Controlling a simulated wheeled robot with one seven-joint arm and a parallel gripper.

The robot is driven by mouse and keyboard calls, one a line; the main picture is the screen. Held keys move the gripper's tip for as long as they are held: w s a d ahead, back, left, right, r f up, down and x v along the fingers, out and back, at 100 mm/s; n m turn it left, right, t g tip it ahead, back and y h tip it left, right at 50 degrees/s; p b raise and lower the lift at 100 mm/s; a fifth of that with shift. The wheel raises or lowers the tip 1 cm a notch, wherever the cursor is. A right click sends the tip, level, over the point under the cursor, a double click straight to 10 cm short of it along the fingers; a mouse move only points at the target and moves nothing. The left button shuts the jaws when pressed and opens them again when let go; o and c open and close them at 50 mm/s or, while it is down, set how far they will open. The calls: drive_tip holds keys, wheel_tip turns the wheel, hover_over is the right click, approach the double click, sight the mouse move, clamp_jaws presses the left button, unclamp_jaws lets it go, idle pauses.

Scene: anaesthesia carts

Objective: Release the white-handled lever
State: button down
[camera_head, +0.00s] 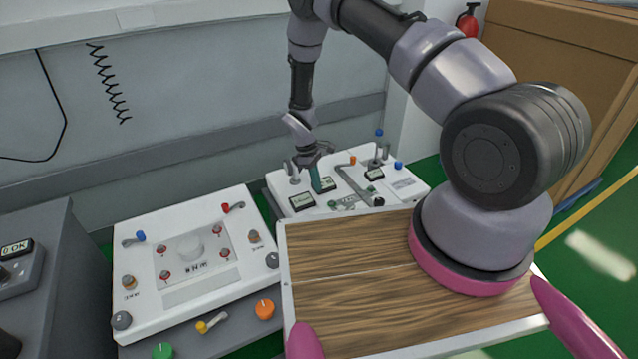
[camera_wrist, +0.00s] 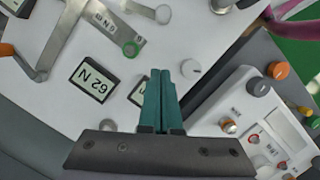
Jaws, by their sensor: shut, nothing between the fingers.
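The white-handled lever (camera_wrist: 163,14) shows at the top of the wrist view, a short metal arm with a round white knob at its end. Part of its arm runs out of that view. My gripper (camera_wrist: 160,74) has teal fingers pressed together, with nothing between them. In the picture the fingertips lie below the white knob, with a gap of panel between. In the head view my gripper (camera_head: 321,188) hangs over the rear white panel (camera_head: 408,196), near its small displays. I cannot pick out the white knob in the head view.
An orange-knobbed lever (camera_wrist: 6,49) is farther left. A wooden-topped surface (camera_head: 350,300) stands in front.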

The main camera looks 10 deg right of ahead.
drive_tip(key=x, duration=0.6)
drive_tip(key=shift+s+d, duration=0.1)
drive_tip(key=shift+s+d+f, duration=0.1)
drive_tip(key=shift+s+d, duration=0.35)
drive_tip(key=shift+d, duration=0.15)
drive_tip(key=shift+s+d+f, duration=0.15)
drive_tip(key=shift+s+d, duration=0.3)
drive_tip(key=shift+d, duration=0.2)
drive_tip(key=shift+s+d, duration=0.3)
drive_tip(key=shift+d, duration=0.05)
